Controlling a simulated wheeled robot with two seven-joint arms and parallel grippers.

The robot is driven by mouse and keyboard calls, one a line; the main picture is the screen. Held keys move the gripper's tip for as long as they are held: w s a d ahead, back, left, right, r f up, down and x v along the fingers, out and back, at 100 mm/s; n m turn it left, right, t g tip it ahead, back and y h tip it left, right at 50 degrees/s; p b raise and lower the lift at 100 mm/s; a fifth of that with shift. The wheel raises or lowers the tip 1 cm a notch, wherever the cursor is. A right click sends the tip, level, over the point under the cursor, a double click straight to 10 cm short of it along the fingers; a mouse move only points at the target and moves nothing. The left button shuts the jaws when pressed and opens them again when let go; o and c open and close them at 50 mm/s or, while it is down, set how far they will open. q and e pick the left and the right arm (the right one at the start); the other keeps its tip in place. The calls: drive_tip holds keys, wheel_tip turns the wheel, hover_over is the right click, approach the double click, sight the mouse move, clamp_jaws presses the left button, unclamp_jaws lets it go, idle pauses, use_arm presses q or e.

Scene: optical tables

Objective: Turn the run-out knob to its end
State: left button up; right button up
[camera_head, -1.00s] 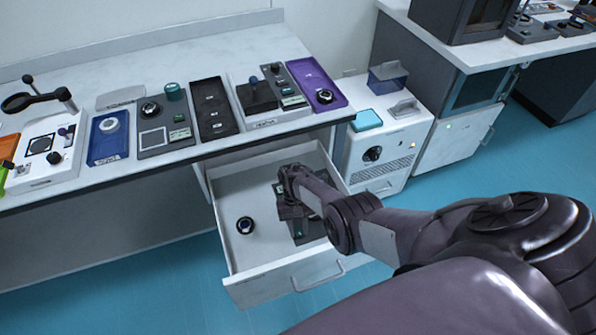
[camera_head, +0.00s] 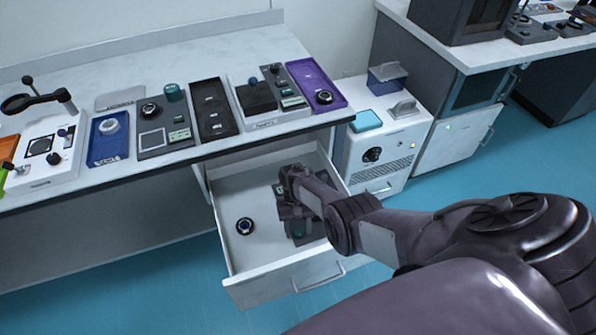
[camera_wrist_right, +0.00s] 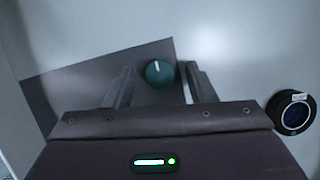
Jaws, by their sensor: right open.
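The run-out knob (camera_wrist_right: 159,74) is a round teal knob with a white pointer line, which points nearly straight up in the right wrist view. It sits on a dark grey plate (camera_wrist_right: 70,88) inside the open drawer. My right gripper (camera_wrist_right: 160,69) is open, with one finger on each side of the knob. A gap shows on both sides, and I cannot tell the height of the fingertips over it. In the head view my right arm reaches down into the drawer and partly hides the plate. My left gripper is not in view.
The white drawer (camera_head: 235,265) stands open below the bench (camera_head: 190,55). A round black ring-shaped part (camera_head: 244,226) lies on its left side, also seen in the right wrist view (camera_wrist_right: 292,112). Several trays and instruments line the bench. A white cabinet unit (camera_head: 385,150) stands to the right.

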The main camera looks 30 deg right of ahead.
sight(296, 227)
drive_tip(key=p+v, duration=0.2)
drive_tip(key=v, duration=0.5)
drive_tip(key=shift+w+r, duration=0.2)
drive_tip(key=shift+r, duration=0.15)
